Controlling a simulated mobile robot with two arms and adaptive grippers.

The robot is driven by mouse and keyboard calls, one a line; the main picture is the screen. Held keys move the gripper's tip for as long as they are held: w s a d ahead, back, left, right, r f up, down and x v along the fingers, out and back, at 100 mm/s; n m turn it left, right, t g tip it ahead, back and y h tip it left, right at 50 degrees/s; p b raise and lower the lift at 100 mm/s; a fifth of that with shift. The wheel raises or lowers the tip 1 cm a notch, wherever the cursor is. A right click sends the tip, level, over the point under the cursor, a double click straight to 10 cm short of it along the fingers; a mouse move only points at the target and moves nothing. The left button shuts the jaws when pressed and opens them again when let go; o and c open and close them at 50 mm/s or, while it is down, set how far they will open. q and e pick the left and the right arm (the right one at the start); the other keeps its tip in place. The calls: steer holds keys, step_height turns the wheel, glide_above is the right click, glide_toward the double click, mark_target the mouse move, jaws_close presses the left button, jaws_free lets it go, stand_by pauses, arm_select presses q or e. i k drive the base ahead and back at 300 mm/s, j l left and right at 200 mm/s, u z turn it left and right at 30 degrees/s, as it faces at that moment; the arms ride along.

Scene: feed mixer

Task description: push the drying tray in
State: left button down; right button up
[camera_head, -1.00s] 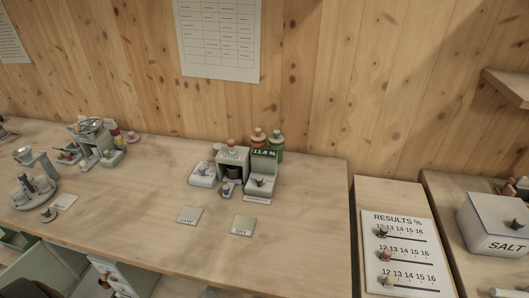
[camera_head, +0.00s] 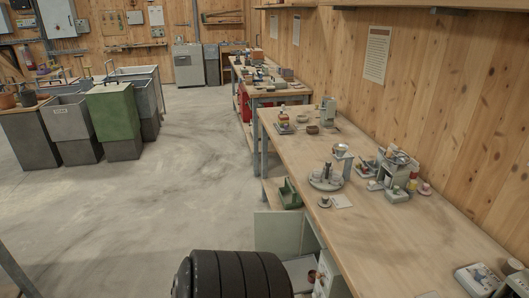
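I cannot make out the drying tray for certain. At the bottom right corner a pale low unit (camera_head: 476,279) with a dark piece on it shows on the workbench (camera_head: 345,215). Beside it is part of a pale device (camera_head: 516,284) with a reddish knob, cut off by the picture edge. Neither of my grippers is in view.
Small apparatus (camera_head: 393,170) and a round tray of cups (camera_head: 326,181) stand on the bench. Below are an open cabinet door (camera_head: 278,232) and a pulled-out drawer (camera_head: 302,272). Bins (camera_head: 112,112) stand left; the floor between is clear.

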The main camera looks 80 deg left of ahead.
mark_target(298, 269)
steer(key=u, duration=2)
steer(key=i+j+u, duration=0.1)
